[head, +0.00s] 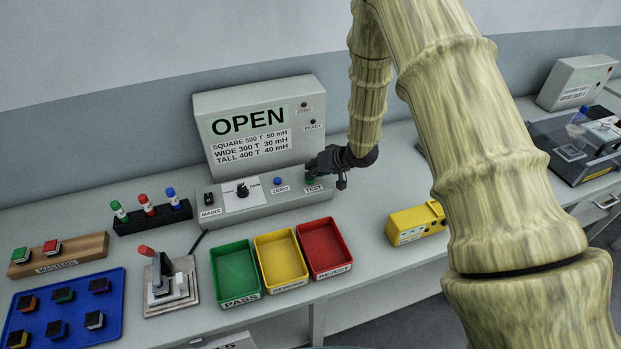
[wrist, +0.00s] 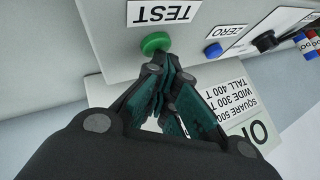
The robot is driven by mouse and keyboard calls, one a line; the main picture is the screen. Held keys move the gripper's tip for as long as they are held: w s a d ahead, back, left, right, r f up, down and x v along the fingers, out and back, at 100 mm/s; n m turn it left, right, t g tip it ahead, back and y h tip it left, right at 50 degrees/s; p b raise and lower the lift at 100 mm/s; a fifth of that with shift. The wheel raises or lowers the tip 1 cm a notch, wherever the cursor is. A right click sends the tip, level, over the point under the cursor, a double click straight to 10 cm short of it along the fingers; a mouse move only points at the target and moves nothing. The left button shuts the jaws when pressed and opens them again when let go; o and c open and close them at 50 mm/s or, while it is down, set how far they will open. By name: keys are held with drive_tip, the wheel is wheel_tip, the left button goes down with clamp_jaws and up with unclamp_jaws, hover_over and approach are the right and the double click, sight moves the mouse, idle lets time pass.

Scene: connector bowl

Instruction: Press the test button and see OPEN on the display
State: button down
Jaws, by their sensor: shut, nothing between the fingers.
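The tester (head: 260,97) stands at the back of the bench, and its display (head: 247,121) reads OPEN in large letters. Smaller lines below list SQUARE, WIDE and TALL values. The green test button (wrist: 156,43) is beside the TEST label in the wrist view. My gripper (wrist: 166,66) is shut and empty, its fingertips right at the edge of the green button; I cannot tell whether they touch or press it. In the head view my gripper (head: 315,173) hides most of the button above the TEST label.
A blue ZERO button (head: 277,181), a black knob (head: 242,190) and the MAINS switch (head: 208,199) share the panel. Green (head: 235,272), yellow (head: 281,260) and red (head: 325,247) trays stand in front. A yellow box (head: 415,222) stands right of them. A lever fixture (head: 168,282) stands left.

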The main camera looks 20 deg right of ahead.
drive_tip(key=shift+r, duration=0.15)
drive_tip(key=shift+r+p, duration=0.8)
drive_tip(key=shift+p, duration=0.2)
drive_tip(key=shift+r+p, duration=2.25)
drive_tip(key=shift+r, duration=0.25)
